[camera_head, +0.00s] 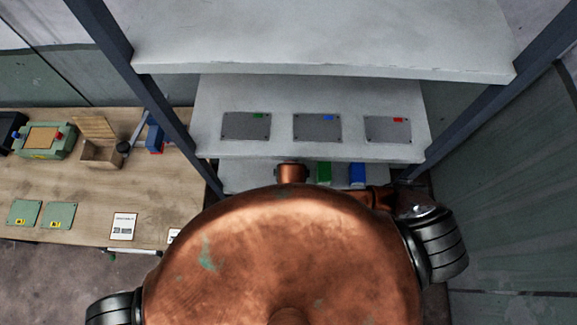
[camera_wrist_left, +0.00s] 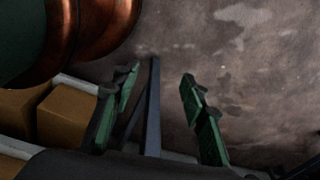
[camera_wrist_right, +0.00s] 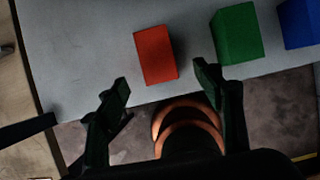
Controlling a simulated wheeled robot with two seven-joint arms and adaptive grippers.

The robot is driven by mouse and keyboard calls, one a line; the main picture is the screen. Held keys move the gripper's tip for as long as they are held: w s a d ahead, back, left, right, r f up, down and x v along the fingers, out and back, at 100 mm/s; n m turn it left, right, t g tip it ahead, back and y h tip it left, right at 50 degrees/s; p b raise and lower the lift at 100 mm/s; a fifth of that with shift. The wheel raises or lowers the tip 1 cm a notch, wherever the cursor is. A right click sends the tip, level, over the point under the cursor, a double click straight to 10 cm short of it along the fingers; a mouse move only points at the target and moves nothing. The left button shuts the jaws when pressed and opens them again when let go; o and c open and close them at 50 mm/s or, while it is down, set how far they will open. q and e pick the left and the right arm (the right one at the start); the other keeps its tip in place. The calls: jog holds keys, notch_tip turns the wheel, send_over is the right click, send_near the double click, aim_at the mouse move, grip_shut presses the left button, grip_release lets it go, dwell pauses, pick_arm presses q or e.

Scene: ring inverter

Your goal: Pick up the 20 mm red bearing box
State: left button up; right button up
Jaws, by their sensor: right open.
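The red box (camera_wrist_right: 156,54) stands near the front edge of a pale grey shelf (camera_wrist_right: 90,60) in the right wrist view. My right gripper (camera_wrist_right: 163,82) is open and empty, with its two dark green fingers apart. The red box lies ahead of the fingertips, in line with the gap between them, and I see no contact. In the head view my copper body hides the red box and both grippers.
A green box (camera_wrist_right: 236,33) and a blue box (camera_wrist_right: 299,22) stand right of the red one. Above, a shelf (camera_head: 215,95) holds plates marked green, blue and red. A wooden table (camera_head: 90,180) with devices is at left. Cardboard-coloured boxes (camera_wrist_left: 68,115) are beside my left gripper.

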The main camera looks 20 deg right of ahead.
jog(key=p+x, duration=0.1)
jog(key=x, duration=0.5)
jog(key=shift+w+a, duration=0.1)
jog(key=shift+a, duration=0.05)
jog(key=shift+p+x, duration=0.65)
jog(key=shift+x, duration=2.1)
pick_arm(q)
notch_tip(320, 180, up, 2)
jog(key=shift+s+r, duration=0.1)
jog(key=shift+r, duration=0.1)
jog(key=shift+s+a, duration=0.1)
pick_arm(e)
jog(key=shift+r, duration=0.1)
jog(key=c, duration=1.7)
